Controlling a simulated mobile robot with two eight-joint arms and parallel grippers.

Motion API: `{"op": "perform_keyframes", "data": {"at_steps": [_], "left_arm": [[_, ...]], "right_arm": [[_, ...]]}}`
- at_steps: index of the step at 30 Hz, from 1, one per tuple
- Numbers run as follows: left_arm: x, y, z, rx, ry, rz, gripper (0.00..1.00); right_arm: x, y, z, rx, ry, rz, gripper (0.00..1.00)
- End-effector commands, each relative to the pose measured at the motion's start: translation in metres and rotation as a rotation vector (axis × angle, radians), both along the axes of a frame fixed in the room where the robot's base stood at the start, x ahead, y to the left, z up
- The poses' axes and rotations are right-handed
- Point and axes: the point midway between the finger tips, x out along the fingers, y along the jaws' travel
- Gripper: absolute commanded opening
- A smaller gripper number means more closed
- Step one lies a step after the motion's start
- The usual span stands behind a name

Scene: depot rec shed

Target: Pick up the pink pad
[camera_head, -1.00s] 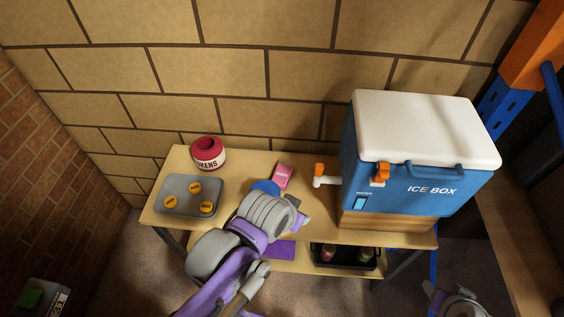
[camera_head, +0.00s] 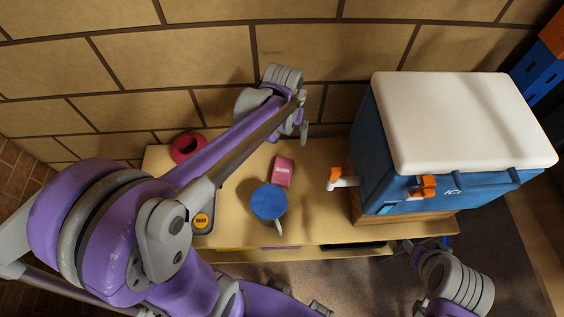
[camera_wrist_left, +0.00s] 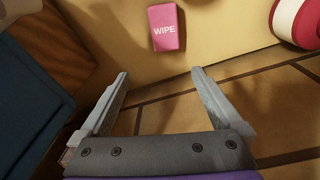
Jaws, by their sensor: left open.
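The pink pad (camera_head: 283,171) lies on the wooden table (camera_head: 322,160), just behind a round blue disc with a handle. In the left wrist view the pad (camera_wrist_left: 166,27) shows the word "WIPE" and lies beyond the fingertips, near the top edge. My left gripper (camera_head: 303,125) is above the back of the table near the wall, behind the pad. In the left wrist view its two fingers (camera_wrist_left: 158,82) are spread wide with nothing between them. Part of my right arm shows at the lower right, but its fingers cannot be made out.
The blue disc (camera_head: 268,202) lies in front. A red pot (camera_head: 187,147) and a grey tray (camera_head: 205,222) are at left. The brick wall is close behind.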

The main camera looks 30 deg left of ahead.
Motion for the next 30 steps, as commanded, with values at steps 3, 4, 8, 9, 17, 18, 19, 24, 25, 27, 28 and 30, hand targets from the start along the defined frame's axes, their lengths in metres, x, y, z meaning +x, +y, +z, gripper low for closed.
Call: {"op": "perform_keyframes", "data": {"at_steps": [3,4,8,9,17,18,19,24,25,27,28,30], "left_arm": [[-0.005,0.009,-0.069,-0.008,0.086,0.033,1.00],[-0.003,0.011,-0.074,-0.009,0.097,0.038,1.00],[0.002,0.015,-0.090,-0.012,0.121,0.054,1.00],[0.002,0.015,-0.095,-0.013,0.124,0.056,1.00],[0.002,0.014,-0.132,-0.013,0.124,0.056,1.00],[0.002,0.014,-0.136,-0.013,0.123,0.056,1.00],[0.002,0.014,-0.138,-0.013,0.123,0.056,1.00],[0.002,0.014,-0.151,-0.013,0.123,0.055,1.00],[0.002,0.014,-0.155,-0.013,0.123,0.055,1.00],[0.002,0.014,-0.167,-0.013,0.122,0.055,1.00],[0.002,0.014,-0.171,-0.013,0.122,0.055,1.00],[0.002,0.014,-0.181,-0.013,0.122,0.055,1.00]], "right_arm": [[-0.022,-0.001,-0.052,0.000,0.037,0.000,0.50],[-0.023,-0.001,-0.056,0.000,0.039,0.000,0.50],[-0.025,-0.001,-0.061,0.000,0.042,0.000,0.50],[-0.025,-0.001,-0.061,0.000,0.042,0.000,0.50],[-0.025,-0.001,-0.063,0.000,0.043,0.000,0.50],[-0.025,-0.001,-0.064,0.000,0.043,0.000,0.50],[-0.025,-0.001,-0.064,0.000,0.043,0.000,0.50],[-0.025,-0.001,-0.063,0.000,0.043,0.000,0.50],[-0.025,-0.001,-0.063,0.000,0.043,0.000,0.50],[-0.025,-0.001,-0.063,0.000,0.043,0.000,0.50],[-0.025,-0.001,-0.063,0.000,0.043,0.000,0.50],[-0.025,-0.001,-0.064,0.000,0.043,0.000,0.50]]}}
